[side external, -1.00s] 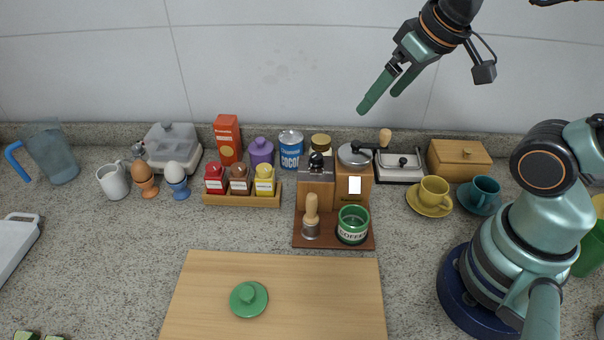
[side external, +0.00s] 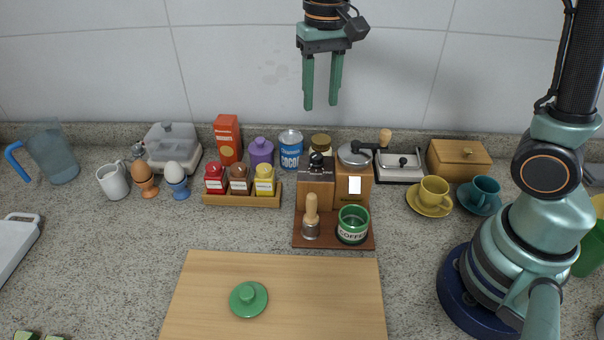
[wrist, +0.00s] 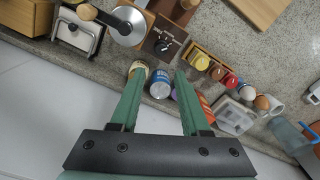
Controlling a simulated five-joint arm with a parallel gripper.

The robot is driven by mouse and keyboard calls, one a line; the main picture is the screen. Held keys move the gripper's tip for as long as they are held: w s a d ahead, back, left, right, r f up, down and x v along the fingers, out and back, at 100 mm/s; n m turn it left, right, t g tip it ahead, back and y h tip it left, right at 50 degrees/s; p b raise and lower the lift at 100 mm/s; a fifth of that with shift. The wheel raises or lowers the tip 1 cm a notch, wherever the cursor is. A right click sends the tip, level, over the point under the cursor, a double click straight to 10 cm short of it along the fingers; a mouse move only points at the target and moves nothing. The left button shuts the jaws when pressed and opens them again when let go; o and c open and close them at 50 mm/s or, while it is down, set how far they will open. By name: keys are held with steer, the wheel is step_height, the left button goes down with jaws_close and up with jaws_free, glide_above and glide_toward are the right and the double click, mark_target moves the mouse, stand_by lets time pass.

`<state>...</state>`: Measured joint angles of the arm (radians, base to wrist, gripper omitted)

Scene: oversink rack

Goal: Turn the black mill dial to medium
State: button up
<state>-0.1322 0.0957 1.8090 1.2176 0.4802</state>
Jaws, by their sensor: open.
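The black mill dial (side external: 317,160) sits on top of the left wooden mill box (side external: 315,188). In the wrist view, the dial (wrist: 163,47) lies just beyond the fingertips, on the dark top of its box. My gripper (side external: 321,106) hangs with its fingers pointing down, above the dial and apart from it. Its two green fingers are spread and empty, and they also show in the wrist view (wrist: 160,75). The dial's setting marks are too small to read.
Beside the dial stands a mill with a metal lid (side external: 354,154) and crank. A wooden-handled tamper (side external: 311,215) and green coffee tin (side external: 353,224) stand in front. A cocoa tin (side external: 291,150) and small jar (side external: 321,143) stand behind. The cutting board (side external: 340,290) is mostly clear.

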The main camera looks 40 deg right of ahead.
mark_target(317, 154)
step_height(317, 154, down, 12)
steer(key=shift+w+a+f, duration=0.1)
steer(key=shift+w+f, duration=0.05)
steer(key=shift+f, duration=0.1)
stand_by(0.4)
jaws_close()
